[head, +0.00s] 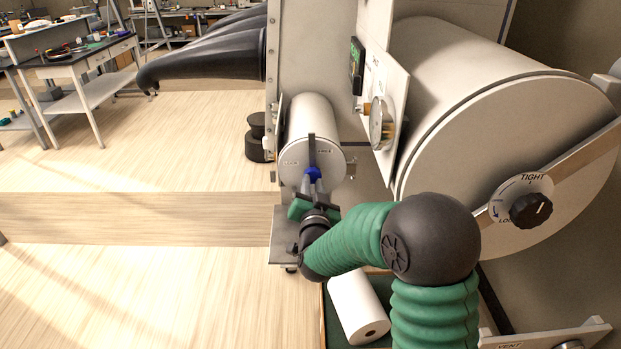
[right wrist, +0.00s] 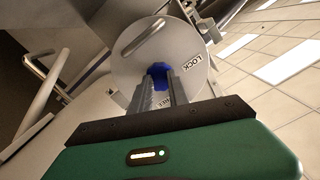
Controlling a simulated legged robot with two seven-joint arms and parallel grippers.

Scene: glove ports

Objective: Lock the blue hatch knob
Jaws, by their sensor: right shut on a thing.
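The blue hatch knob (head: 313,173) sits at the middle of the round white end face of the small hatch cylinder (head: 312,118). My right gripper (head: 313,182) reaches it from the front and is shut on the knob. In the right wrist view the blue knob (right wrist: 158,72) shows between the two grey fingertips (right wrist: 162,88), which partly hide it. On the hatch face (right wrist: 125,70) the word LOCK (right wrist: 191,62) is readable, and another label is partly covered by the fingers. My left gripper is not in view.
A grey bar handle (right wrist: 143,38) stands on the hatch face. A large white drum with a black TIGHT dial (head: 531,210) is at the right. A white roll (head: 357,306) lies in a tray below my right arm. Black gloves (head: 205,52) stick out at the upper left.

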